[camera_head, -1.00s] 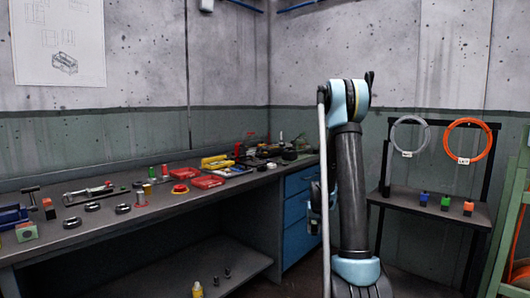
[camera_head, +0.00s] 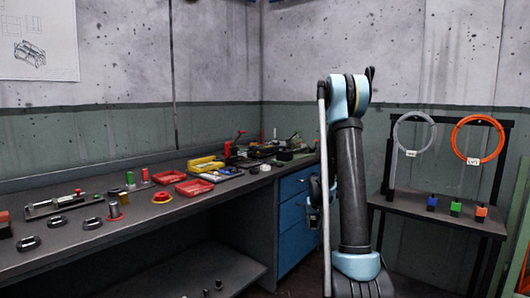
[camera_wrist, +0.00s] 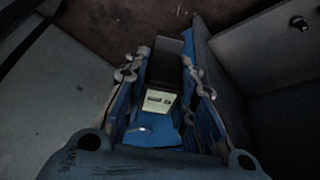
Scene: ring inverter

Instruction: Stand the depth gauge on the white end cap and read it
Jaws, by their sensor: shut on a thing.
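In the wrist view, my gripper (camera_wrist: 165,92) is shut on a dark block-like thing with a small lit display (camera_wrist: 158,100), which appears to be the depth gauge (camera_wrist: 164,70). The display's writing is too small to read. In the head view, my gripper (camera_head: 316,198) hangs beside my arm, in front of the blue drawers. My arm hides part of it there, and I cannot make out the gauge. I cannot pick out the white end cap for certain among the small parts on the bench.
A rack at right carries grey (camera_head: 414,130) and orange (camera_head: 479,138) rings.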

